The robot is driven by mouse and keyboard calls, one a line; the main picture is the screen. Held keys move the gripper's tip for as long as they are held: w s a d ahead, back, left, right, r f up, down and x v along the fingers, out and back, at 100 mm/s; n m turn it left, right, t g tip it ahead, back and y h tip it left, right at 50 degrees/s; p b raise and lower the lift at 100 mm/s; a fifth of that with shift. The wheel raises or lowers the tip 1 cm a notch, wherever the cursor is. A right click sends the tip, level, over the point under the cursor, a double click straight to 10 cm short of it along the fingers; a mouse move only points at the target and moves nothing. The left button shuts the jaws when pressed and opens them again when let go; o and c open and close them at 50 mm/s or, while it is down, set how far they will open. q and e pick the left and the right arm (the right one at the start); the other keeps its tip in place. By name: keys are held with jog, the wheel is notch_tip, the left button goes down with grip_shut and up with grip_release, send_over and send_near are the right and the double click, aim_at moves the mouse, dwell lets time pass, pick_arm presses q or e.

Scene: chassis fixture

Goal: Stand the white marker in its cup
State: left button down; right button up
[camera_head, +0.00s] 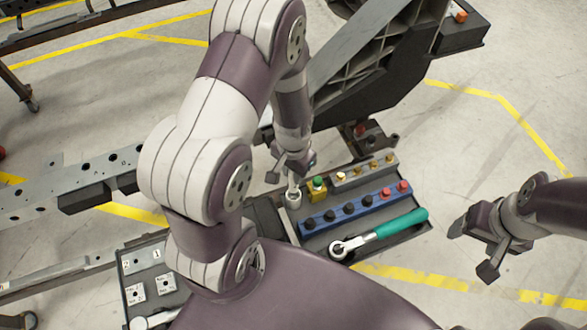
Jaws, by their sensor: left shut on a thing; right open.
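My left gripper (292,172) points down at the back left of the dark tray (404,237). It is shut on a slim whitish piece that looks like the white marker (292,183), mostly hidden by the fingers. The marker looks upright. A small pale round cup (294,199) is directly below it. The marker's lower end meets the cup's mouth in the picture; I cannot tell how deep it sits. My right gripper (474,250) is open and empty, off to the right of the tray above the floor.
A large dark chassis part (375,90) stands behind.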

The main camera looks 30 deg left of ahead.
pick_arm(q)
jog(key=shift+f+b, duration=1.7)
jog(key=shift+f, duration=0.95)
jog(key=c, duration=0.8)
grip_release()
jog(key=shift+c, duration=0.2)
jog(key=shift+r, duration=0.1)
notch_tip(320, 180, up, 9)
jog(key=p, duration=0.9)
jog(key=shift+r, duration=0.15)
jog(key=shift+f, duration=0.2)
jog(key=s+d+r+n+p, duration=0.1)
jog(key=s+r+p, duration=0.1)
jog(key=r, duration=0.7)
jog(key=s+d+r+n+p, duration=0.1)
jog(key=s+r, duration=0.2)
jog(key=r, duration=0.6)
jog(key=shift+t+p, duration=0.3)
jog(key=shift+p, duration=0.05)
